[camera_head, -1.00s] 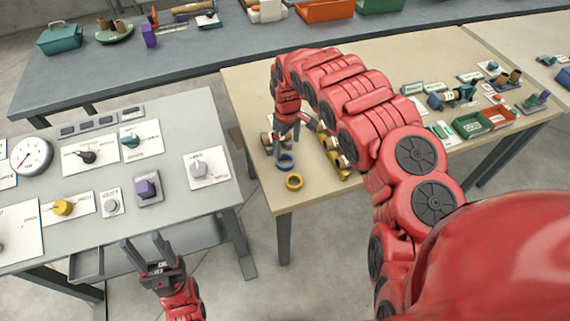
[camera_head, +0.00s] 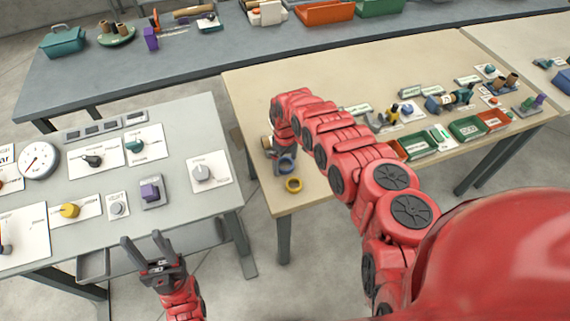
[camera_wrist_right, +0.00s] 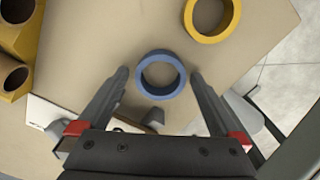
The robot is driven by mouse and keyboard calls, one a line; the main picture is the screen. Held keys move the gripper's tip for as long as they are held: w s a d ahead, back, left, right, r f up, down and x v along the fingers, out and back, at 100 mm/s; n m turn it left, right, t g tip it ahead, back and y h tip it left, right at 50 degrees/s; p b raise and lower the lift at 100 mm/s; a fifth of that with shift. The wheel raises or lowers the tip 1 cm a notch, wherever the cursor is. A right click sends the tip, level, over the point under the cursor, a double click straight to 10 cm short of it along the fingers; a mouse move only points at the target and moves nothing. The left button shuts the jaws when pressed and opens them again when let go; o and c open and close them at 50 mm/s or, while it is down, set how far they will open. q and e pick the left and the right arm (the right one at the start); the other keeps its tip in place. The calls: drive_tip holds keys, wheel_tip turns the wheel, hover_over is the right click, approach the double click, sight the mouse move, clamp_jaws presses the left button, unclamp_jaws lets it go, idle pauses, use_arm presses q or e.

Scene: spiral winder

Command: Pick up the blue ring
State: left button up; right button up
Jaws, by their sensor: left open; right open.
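The blue ring (camera_head: 286,166) lies on the beige table (camera_head: 340,200) near its left edge, just beyond a yellow ring (camera_head: 293,185). In the right wrist view the blue ring (camera_wrist_right: 160,75) sits between the two fingertips of my right gripper (camera_wrist_right: 158,80), which is open with a finger on either side and a visible gap at each. I cannot tell how high the fingers are above the table. In the head view my right arm partly hides this gripper. My left gripper (camera_head: 147,247) is open and empty, in front of the grey table.
In the right wrist view the yellow ring (camera_wrist_right: 212,18) is close above the blue ring, and a yellow block with holes (camera_wrist_right: 18,40) is at the left. The grey table (camera_head: 215,215) with dials stands to the left. Green trays (camera_head: 418,146) are further right.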

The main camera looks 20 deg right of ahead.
drive_tip(key=c, duration=1.4)
